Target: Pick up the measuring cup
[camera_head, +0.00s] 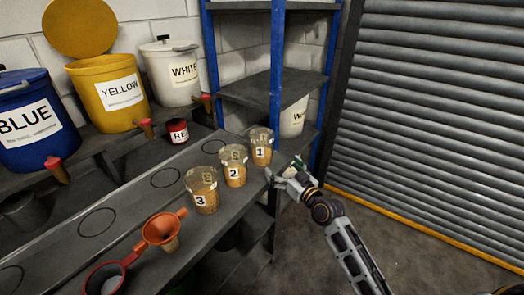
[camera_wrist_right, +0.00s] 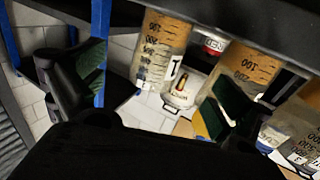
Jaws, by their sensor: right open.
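Three clear measuring cups holding a tan-orange content stand in a row on the dark bench, labelled 1 (camera_head: 262,155), 2 (camera_head: 235,175) and 3 (camera_head: 206,200). My right gripper (camera_head: 284,170) is open at the bench's right edge, just right of cups 1 and 2, and looks empty. In the right wrist view the picture is upside down. There, one cup (camera_wrist_right: 160,50) shows between the two spread fingers (camera_wrist_right: 150,98), beyond them. A second cup (camera_wrist_right: 245,70) is partly hidden behind the right-hand finger. My left gripper is not in view.
Blue (camera_head: 35,120), yellow (camera_head: 105,95) and white (camera_head: 172,75) buckets stand behind the bench. A small red can (camera_head: 177,131) sits near them. An orange funnel (camera_head: 161,228) and a red strainer (camera_head: 104,277) are at the front. A blue-post shelf (camera_head: 277,70) rises behind cup 1.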

